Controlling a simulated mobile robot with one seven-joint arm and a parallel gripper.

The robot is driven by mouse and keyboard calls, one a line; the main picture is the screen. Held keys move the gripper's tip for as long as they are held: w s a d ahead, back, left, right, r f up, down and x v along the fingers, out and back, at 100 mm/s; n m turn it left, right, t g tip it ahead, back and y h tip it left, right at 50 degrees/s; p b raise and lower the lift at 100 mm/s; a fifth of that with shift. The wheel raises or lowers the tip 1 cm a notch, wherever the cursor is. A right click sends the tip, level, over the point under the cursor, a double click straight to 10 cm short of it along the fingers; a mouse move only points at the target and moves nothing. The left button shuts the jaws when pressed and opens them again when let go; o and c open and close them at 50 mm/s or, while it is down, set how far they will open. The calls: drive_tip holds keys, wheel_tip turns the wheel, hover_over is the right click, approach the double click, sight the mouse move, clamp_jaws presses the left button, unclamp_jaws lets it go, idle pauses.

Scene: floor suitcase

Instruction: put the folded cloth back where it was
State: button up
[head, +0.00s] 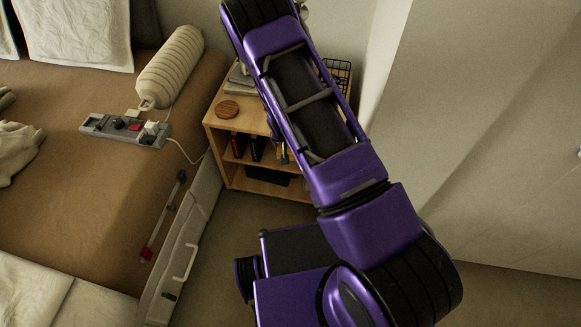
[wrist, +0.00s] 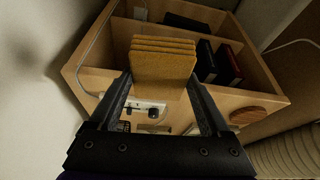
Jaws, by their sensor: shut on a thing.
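The folded cloth (wrist: 163,72) is mustard-orange, with several stacked layers showing at its far edge. My gripper (wrist: 160,85) is shut on it, with one dark finger on each side. In the wrist view the cloth appears in front of the wooden shelf unit (wrist: 98,78); I cannot tell whether it touches it. In the head view my purple arm reaches over the same shelf unit (head: 216,127) and hides its right part, and neither the cloth nor my fingertips can be seen there.
A round wooden disc (head: 228,108) lies on the unit's top. Dark books (head: 257,148) stand on a shelf. A wire basket (head: 340,72) sits behind my arm. On the brown surface at left are a ribbed bolster (head: 170,67) and a grey strip with small items (head: 122,130).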

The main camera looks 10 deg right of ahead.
drive_tip(key=s+a+f, duration=0.1)
drive_tip(key=s+f, duration=0.1)
drive_tip(key=f, duration=1.2)
drive_tip(key=s+a+f, duration=0.2)
drive_tip(key=s+f, duration=0.1)
drive_tip(key=f, duration=1)
drive_tip(key=shift+f, duration=0.35)
drive_tip(key=shift+m, duration=0.3)
drive_tip(key=w+d+b, duration=0.2)
drive_tip(key=w, duration=0.3)
drive_tip(key=w+d+b, duration=0.2)
drive_tip(key=w, duration=0.4)
drive_tip(key=w+d+b, duration=0.1)
drive_tip(key=w+b, duration=0.1)
drive_tip(key=w, duration=0.3)
drive_tip(key=shift+w+d+f+b, duration=0.15)
drive_tip(key=shift+d+f+b, duration=0.15)
drive_tip(key=shift+d, duration=0.1)
drive_tip(key=shift+w+d+r, duration=0.15)
drive_tip(key=shift+w+r, duration=0.05)
drive_tip(key=shift+w, duration=0.15)
